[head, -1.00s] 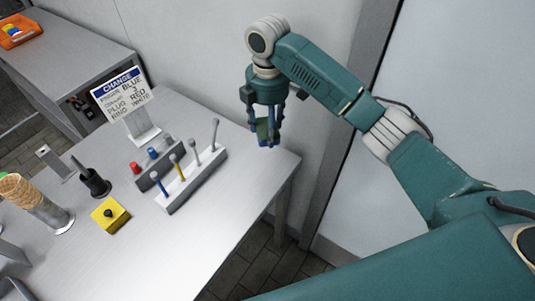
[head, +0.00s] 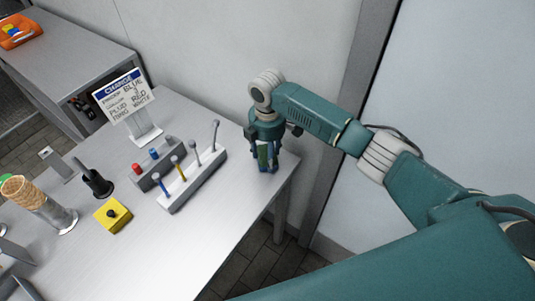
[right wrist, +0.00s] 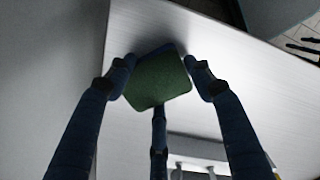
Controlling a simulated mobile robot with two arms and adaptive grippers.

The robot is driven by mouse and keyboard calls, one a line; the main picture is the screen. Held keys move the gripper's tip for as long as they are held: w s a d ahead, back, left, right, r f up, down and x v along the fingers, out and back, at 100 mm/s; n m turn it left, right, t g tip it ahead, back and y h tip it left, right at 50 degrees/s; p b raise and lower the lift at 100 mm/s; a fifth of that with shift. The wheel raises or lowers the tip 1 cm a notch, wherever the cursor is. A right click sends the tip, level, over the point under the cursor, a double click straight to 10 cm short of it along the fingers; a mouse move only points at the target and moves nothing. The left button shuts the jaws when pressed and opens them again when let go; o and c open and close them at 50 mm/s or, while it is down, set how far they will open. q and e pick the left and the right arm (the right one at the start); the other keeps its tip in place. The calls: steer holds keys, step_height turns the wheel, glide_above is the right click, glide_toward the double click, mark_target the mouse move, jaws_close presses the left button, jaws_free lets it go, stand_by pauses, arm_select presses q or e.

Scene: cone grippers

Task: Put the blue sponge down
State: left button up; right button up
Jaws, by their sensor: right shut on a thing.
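My right gripper (head: 265,163) is low over the right corner of the metal table (head: 215,220) in the head view, pointing down. I cannot tell whether the sponge touches the tabletop. My left gripper is not clearly in view.
A rack (head: 190,180) with several coloured-handled tools stands left of the gripper, beside a grey block with red and blue plugs (head: 153,154). A sign (head: 123,96), a yellow button box (head: 112,215) and cones in a holder (head: 35,200) are farther left. The table's right edge is close.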

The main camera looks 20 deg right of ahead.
steer(key=shift+f, duration=0.2)
steer(key=o, duration=1)
steer(key=shift+r, duration=0.1)
step_height(320, 180, up, 12)
steer(key=shift+r+b, duration=0.15)
steer(key=shift+b, duration=0.65)
